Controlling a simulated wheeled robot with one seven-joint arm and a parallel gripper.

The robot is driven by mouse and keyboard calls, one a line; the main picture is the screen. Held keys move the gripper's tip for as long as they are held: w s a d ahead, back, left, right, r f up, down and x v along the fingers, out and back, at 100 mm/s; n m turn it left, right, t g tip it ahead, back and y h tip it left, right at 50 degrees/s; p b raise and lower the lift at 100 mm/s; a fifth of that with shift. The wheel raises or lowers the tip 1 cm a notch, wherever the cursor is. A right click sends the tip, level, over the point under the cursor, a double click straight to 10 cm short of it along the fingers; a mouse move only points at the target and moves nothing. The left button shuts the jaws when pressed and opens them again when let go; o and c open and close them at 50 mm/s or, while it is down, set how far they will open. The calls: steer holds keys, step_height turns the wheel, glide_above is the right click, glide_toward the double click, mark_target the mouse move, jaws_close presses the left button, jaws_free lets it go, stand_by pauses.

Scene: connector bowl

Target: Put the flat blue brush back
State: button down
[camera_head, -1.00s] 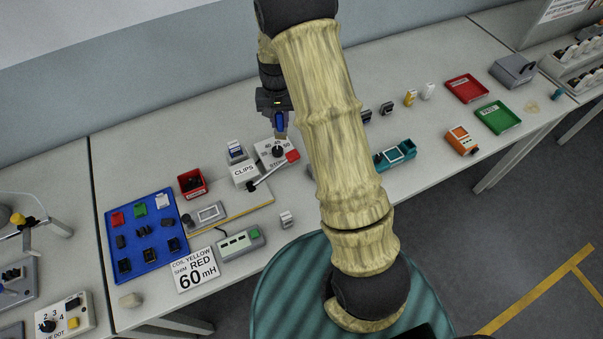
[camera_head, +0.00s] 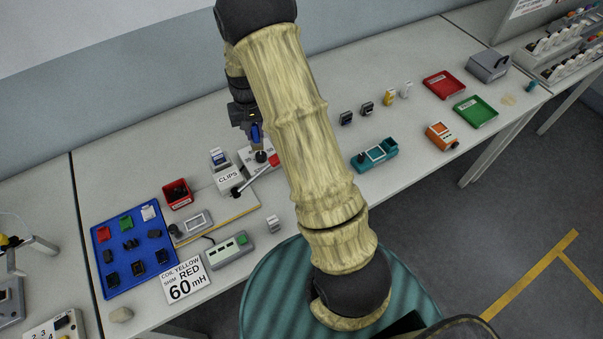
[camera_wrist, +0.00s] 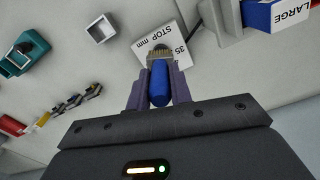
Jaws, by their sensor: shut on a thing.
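My gripper (camera_head: 255,136) is shut on the blue brush (camera_head: 255,130), above the back of the table by the stop label card. In the wrist view the two fingers (camera_wrist: 159,86) press on both sides of the blue handle (camera_wrist: 159,84). In the head view the bristle end is too small to make out clearly.
A CLIPS box (camera_head: 229,178) with a lever, a red bin (camera_head: 177,194) and a blue parts tray (camera_head: 103,260) lie to the left. A teal tool (camera_head: 375,153), red tray (camera_head: 443,84) and green tray (camera_head: 475,111) lie right. A bottle rack (camera_head: 560,60) stands far right.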

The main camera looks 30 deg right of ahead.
steer(key=s+d+f+n+p, duration=0.1)
steer(key=s+d+f+n, duration=0.1)
steer(key=s+d+n, duration=0.2)
steer(key=s+d, duration=0.3)
steer(key=d, duration=0.4)
steer(key=shift+s+n, duration=0.25)
steer(key=shift+n, duration=0.15)
steer(key=shift+f+p, duration=1.1)
steer(key=shift+f, duration=1.75)
steer(key=shift+f, duration=0.1)
steer(key=shift+f+p, duration=0.75)
steer(key=shift+f, duration=1.25)
